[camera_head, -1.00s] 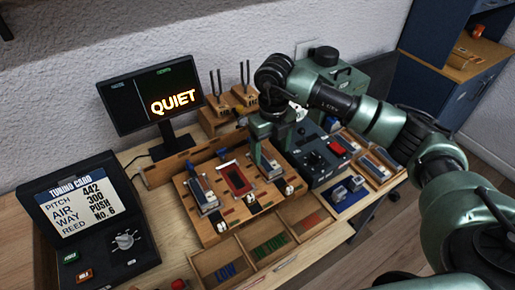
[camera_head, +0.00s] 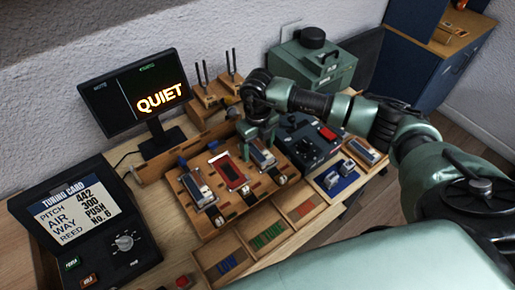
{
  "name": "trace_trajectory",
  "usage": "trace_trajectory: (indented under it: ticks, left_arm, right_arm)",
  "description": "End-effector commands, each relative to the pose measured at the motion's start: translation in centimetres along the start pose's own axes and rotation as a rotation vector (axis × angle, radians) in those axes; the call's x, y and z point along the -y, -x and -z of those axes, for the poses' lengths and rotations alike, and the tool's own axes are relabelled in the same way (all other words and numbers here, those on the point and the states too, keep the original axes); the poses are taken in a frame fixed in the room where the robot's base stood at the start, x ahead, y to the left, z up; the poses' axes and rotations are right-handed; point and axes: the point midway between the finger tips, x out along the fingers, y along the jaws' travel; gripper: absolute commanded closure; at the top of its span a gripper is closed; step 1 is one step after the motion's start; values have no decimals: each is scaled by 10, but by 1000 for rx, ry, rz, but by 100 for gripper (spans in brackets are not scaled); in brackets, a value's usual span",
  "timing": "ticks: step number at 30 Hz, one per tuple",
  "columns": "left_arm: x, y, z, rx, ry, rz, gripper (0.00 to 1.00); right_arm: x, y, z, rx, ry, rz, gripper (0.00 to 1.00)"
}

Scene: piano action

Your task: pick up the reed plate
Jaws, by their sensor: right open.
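Several silver plate-like pieces are in view, and I cannot tell for certain which is the reed plate. One silver plate (camera_head: 197,189) lies in the left slot of the wooden work board (camera_head: 208,226). Another silver plate (camera_head: 264,156) lies in the board's right slot. A red-framed piece (camera_head: 231,171) lies between them. My right gripper (camera_head: 262,138) is open, pointing down just above or behind the right plate. The wrist hides part of that area, and contact cannot be made out. My left gripper is not in view.
A lidless tray (camera_head: 231,256) with blue, green and red strips lies in front of the board. A dark control box (camera_head: 312,150), a blue mat (camera_head: 343,185) with silver blocks and a wooden tray (camera_head: 372,163) stand at right. A monitor (camera_head: 135,90) and tuning card panel (camera_head: 80,215) stand left.

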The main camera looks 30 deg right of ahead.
Motion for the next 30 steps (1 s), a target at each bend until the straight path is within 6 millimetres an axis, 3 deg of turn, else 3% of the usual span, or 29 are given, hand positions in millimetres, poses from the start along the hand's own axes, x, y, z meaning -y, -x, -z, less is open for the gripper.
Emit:
trace_trajectory:
  ticks: [5, 8, 13, 23, 30]
  left_arm:
    - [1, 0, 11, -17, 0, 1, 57]
    - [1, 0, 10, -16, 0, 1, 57]
    - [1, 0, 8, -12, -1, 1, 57]
    - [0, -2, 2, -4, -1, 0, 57]
    - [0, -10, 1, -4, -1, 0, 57]
  right_arm:
    - [0, -1, 0, 0, 1, 0, 29]
    - [0, -1, 0, 0, 1, 0, 51]
    - [0, -1, 0, 0, 0, 0, 99]
    - [0, 3, -1, 2, 0, 0, 100]
    - [0, 29, -1, 5, 2, 1, 100]
